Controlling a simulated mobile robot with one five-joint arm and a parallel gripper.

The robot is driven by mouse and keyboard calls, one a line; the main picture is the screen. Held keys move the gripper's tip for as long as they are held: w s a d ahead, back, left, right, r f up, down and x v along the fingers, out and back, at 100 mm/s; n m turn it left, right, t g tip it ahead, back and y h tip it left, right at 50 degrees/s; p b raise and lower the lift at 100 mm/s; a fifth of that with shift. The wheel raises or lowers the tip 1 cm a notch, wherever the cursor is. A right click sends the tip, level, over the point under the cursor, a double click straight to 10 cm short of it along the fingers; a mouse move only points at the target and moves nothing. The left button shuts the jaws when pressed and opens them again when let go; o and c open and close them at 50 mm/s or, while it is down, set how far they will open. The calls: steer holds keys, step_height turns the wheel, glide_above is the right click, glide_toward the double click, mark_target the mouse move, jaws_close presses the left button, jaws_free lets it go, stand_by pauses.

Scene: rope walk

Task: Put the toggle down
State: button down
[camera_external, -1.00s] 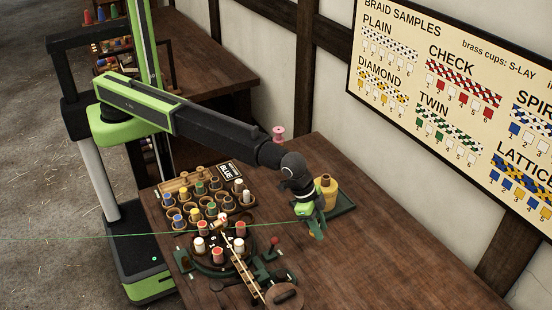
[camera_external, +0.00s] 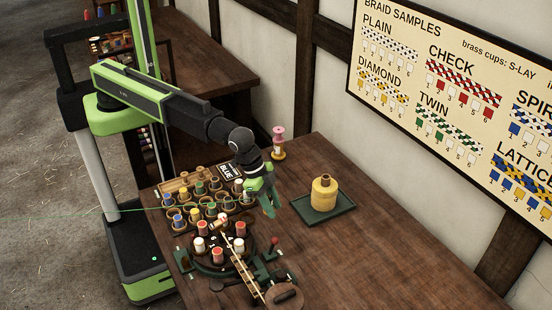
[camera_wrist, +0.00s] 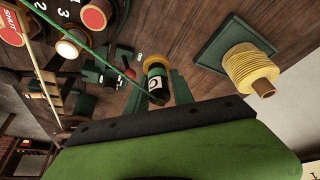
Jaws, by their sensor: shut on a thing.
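My gripper (camera_external: 267,207) is above the table, between the bobbin rack and the green tray. In the external view I cannot make out the toggle at the fingertips. In the wrist view the tabletop shows behind it; the height above it is hard to judge.
A yellow wound spool (camera_external: 324,192) stands on the green tray (camera_external: 342,207) to the right. The bobbin rack (camera_external: 190,205) is to the left, the round braiding stand (camera_external: 215,272) in front. A pink spool (camera_external: 278,140) stands by the wall. The table's right front is clear.

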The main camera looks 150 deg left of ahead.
steer(key=s+a+n, duration=0.1)
steer(key=s+a, duration=0.1)
steer(key=s, duration=0.7)
steer(key=s+a+n, duration=0.1)
steer(key=s+a, duration=0.1)
steer(key=s, duration=0.6)
steer(key=a+f+b, duration=0.2)
steer(key=a, duration=0.1)
steer(key=s+a+f+b, duration=0.1)
steer(key=a+f+b, duration=0.1)
steer(key=a, duration=0.2)
steer(key=a+f+b, duration=0.2)
steer(key=a+b, duration=0.1)
steer(key=a, duration=0.1)
steer(key=shift+s+f, duration=0.4)
steer(key=shift+s+a, duration=0.1)
steer(key=shift+a, duration=0.2)
step_height(320, 180, down, 4)
steer(key=b, duration=0.4)
steer(key=shift+f, duration=0.2)
steer(key=shift+r, duration=0.25)
steer(key=shift+f, duration=0.2)
steer(key=c, duration=1.1)
jaws_free()
